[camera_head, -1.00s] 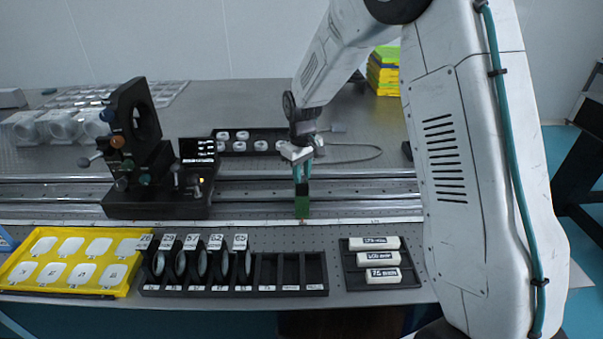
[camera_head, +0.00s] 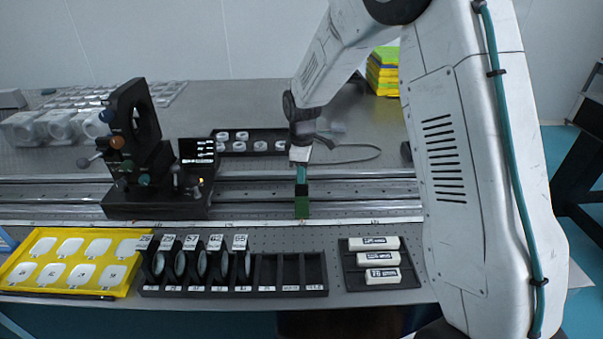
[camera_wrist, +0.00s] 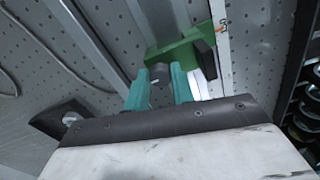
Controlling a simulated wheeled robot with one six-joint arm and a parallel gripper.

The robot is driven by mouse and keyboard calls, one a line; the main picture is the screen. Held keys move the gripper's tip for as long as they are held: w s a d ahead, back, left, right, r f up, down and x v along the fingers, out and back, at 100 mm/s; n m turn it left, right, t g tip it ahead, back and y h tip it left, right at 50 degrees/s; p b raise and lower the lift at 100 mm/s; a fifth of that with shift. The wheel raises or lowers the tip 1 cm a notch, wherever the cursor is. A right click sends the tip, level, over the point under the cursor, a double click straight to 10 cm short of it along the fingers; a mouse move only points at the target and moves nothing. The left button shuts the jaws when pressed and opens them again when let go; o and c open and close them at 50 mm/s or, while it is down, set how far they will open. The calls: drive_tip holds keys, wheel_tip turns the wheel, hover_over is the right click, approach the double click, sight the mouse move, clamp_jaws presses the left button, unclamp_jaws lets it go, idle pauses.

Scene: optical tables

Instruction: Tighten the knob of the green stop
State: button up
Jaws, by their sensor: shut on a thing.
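The green stop (camera_head: 302,209) sits on the rail at the front of the table, below my gripper. It also shows in the wrist view (camera_wrist: 172,55), with a black part on its right end. Its small dark grey knob (camera_wrist: 160,72) lies between the teal fingers of my gripper (camera_wrist: 159,82), which are shut on it. In the head view my gripper (camera_head: 301,174) points down at the stop, and the knob cannot be made out there.
A black mount assembly (camera_head: 140,150) stands on the rail at left. A black lens rack (camera_head: 290,292), a yellow tray (camera_head: 65,260) and a black holder with white labelled blocks (camera_head: 350,270) lie in front. A thin cable (camera_head: 360,147) curves behind my gripper.

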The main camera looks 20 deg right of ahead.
drive_tip(key=shift+w+r, duration=0.1)
idle(0.3)
drive_tip(key=o, duration=1)
wheel_tip(320, 180, up, 8)
drive_tip(key=shift+f, duration=0.15)
